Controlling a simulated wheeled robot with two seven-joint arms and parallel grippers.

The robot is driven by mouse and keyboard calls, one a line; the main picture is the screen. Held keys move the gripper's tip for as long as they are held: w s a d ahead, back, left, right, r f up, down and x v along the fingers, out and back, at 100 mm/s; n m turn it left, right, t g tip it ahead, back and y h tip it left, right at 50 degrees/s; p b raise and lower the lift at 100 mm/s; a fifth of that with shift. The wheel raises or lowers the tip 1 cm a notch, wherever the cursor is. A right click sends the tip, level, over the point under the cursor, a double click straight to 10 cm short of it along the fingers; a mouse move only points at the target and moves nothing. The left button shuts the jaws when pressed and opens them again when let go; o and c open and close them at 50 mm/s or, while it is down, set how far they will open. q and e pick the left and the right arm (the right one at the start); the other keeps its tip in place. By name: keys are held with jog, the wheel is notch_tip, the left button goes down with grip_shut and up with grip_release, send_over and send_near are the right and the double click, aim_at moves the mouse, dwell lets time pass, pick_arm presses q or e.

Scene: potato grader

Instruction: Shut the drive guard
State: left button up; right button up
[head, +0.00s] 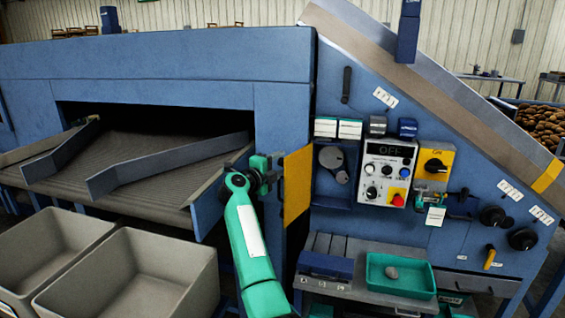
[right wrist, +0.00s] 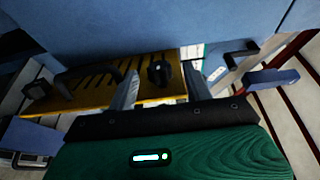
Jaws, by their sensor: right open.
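The drive guard, a yellow panel (head: 298,188), stands upright at the machine's corner, left of the control panel, and looks swung out at an angle. In the right wrist view the yellow guard (right wrist: 155,92) shows dark slots, a black handle-like bar and a black knob (right wrist: 159,72). My right gripper (head: 270,168) is just left of the guard in the head view. In the right wrist view its two fingers (right wrist: 160,78) are apart, with the knob appearing between them. I cannot tell whether they touch it. My left gripper is not in view.
The control box (head: 387,171) reads OFF, with a yellow switch plate (head: 434,164) beside it. A green tray (head: 400,277) sits on the shelf below. Grey bins (head: 135,275) stand at lower left. The blue machine frame (head: 210,55) closely borders my right gripper.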

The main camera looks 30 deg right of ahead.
jog(key=shift+x, duration=1.4)
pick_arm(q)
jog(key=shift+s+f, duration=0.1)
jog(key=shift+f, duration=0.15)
pick_arm(e)
jog(key=c, duration=1)
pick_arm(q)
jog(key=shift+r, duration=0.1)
pick_arm(e)
jog(key=shift+o, duration=0.2)
